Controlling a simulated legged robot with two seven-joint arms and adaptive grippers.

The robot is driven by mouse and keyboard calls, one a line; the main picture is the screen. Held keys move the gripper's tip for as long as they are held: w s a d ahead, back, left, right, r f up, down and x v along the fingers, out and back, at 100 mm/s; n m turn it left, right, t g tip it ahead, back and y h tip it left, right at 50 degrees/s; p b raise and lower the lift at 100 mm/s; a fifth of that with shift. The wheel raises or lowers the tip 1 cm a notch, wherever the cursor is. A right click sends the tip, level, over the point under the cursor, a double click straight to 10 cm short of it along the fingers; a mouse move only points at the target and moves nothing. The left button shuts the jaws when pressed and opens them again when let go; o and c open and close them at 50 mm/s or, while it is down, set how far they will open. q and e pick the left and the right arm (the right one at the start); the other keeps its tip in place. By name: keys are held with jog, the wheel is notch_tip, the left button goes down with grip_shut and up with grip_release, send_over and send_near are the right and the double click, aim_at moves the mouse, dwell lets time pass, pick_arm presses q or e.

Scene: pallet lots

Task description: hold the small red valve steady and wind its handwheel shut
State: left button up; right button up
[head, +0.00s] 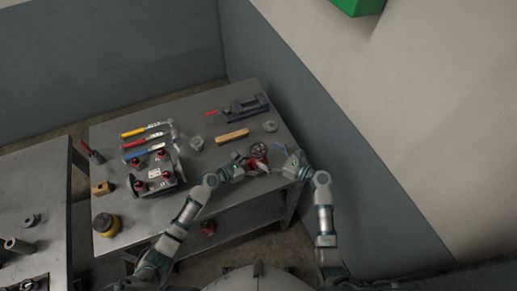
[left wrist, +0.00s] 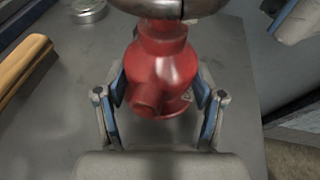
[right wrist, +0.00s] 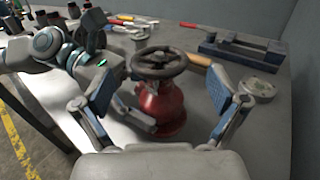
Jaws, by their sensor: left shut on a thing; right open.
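The small red valve (head: 258,162) stands upright near the right end of the grey table, its dark round handwheel (right wrist: 159,63) on top. My left gripper (head: 245,166) is shut on the red body from the left, below the wheel. The left wrist view shows its blue-padded fingers on both sides of the red body (left wrist: 160,65), with the wheel cut off at the top edge. My right gripper (head: 287,162) is open and empty on the valve's right. In the right wrist view its fingers are spread wide, with the valve body (right wrist: 163,105) ahead between them.
A wooden block (head: 232,136), a round metal part (head: 270,126) and a blue vise (head: 246,107) lie behind the valve. A metal manifold with red fittings (head: 157,174) and coloured-handled tools (head: 146,142) are on the left. The wall (head: 345,150) is close on the right.

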aim_at(258, 149)
jog(key=shift+x, duration=2.35)
